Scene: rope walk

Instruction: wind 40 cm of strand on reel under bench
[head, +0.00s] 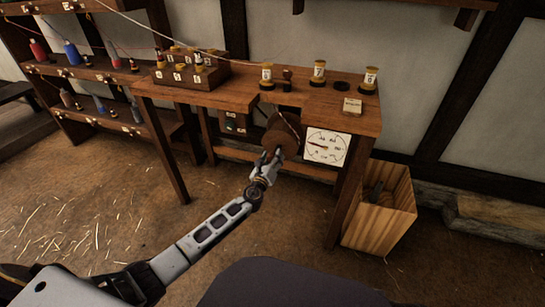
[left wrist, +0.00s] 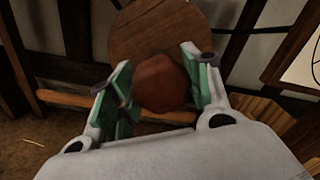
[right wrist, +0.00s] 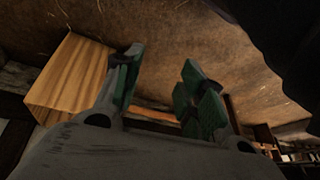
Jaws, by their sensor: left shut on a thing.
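The reel (head: 282,137), a round brown wooden disc, sits under the bench (head: 222,97), left of a white dial (head: 327,147). It also shows in the left wrist view (left wrist: 140,42), with a reddish-brown knob (left wrist: 163,82) in front. My left gripper (head: 268,160) is shut on the knob, its green pads on either side. A pale strand (head: 180,34) runs from the upper left down towards the bench top, and a short length shows by the reel. How much is wound cannot be told. My right gripper (right wrist: 163,62) is open and empty, seen only in the right wrist view.
A wooden bin (head: 380,212) stands on the floor right of the bench. Shelves (head: 85,70) with coloured spools are at the left. Several small spools and a stepped block (head: 190,72) stand on the bench. The straw-strewn floor at left is open.

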